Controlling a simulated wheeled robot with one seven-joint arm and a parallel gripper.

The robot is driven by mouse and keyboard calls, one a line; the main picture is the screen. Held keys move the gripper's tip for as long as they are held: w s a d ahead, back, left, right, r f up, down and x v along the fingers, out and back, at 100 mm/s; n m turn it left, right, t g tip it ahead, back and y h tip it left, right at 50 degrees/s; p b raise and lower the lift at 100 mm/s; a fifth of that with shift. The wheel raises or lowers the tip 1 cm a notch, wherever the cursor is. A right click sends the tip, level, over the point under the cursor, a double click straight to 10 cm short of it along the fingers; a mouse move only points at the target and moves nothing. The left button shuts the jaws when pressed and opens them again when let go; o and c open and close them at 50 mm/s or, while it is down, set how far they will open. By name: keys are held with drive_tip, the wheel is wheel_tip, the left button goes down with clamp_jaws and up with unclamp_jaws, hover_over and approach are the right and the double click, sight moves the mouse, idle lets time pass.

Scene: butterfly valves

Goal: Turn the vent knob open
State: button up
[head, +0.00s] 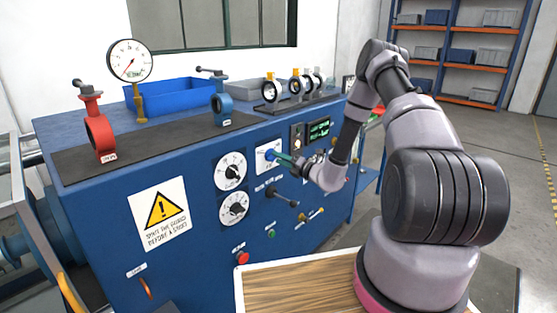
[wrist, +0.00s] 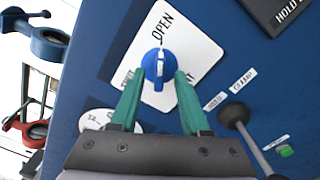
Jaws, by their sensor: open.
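The blue vent knob (wrist: 158,66) sits on a white plate (wrist: 190,50) on the blue panel. In the wrist view, the word OPEN is above the knob and a partly hidden label is at its lower left. A white line on the knob runs roughly up and down the picture, in line with OPEN. My gripper (wrist: 159,79) is open, with one green finger on each side of the knob. I cannot tell whether the fingers touch it. In the head view, the knob (head: 271,154) is just left of my gripper's tip (head: 279,157).
Red (head: 98,132) and blue (head: 222,108) valves and a gauge (head: 130,62) stand on top.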

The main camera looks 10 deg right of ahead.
drive_tip(key=v, duration=1)
drive_tip(key=s+a+r+n+g+y, duration=0.1)
drive_tip(key=s+a+r+n+g, duration=0.3)
drive_tip(key=r+n, duration=0.3)
drive_tip(key=s+a+r+n+g+y, duration=0.1)
drive_tip(key=s+a+r+n+g, duration=0.25)
drive_tip(key=r+n, duration=0.35)
drive_tip(key=s+a+r+n+g+y, duration=0.1)
drive_tip(key=s+a+r+n+g, duration=0.2)
drive_tip(key=s+r+n+g, duration=0.4)
drive_tip(key=s+d+r+n+t+h, duration=0.3)
drive_tip(key=s+d+r+n+h, duration=0.1)
drive_tip(key=s+r+n, duration=0.4)
drive_tip(key=s+d+r+n+t+h, duration=0.4)
drive_tip(key=s+d+r+n+h, duration=0.1)
drive_tip(key=s+r+n+h, duration=0.2)
drive_tip(key=shift+s+d+r+n+h, duration=0.3)
drive_tip(key=shift+s+r+n, duration=0.25)
drive_tip(key=shift+r, duration=0.3)
drive_tip(key=shift+a, duration=0.1)
drive_tip(key=shift+c, duration=0.3)
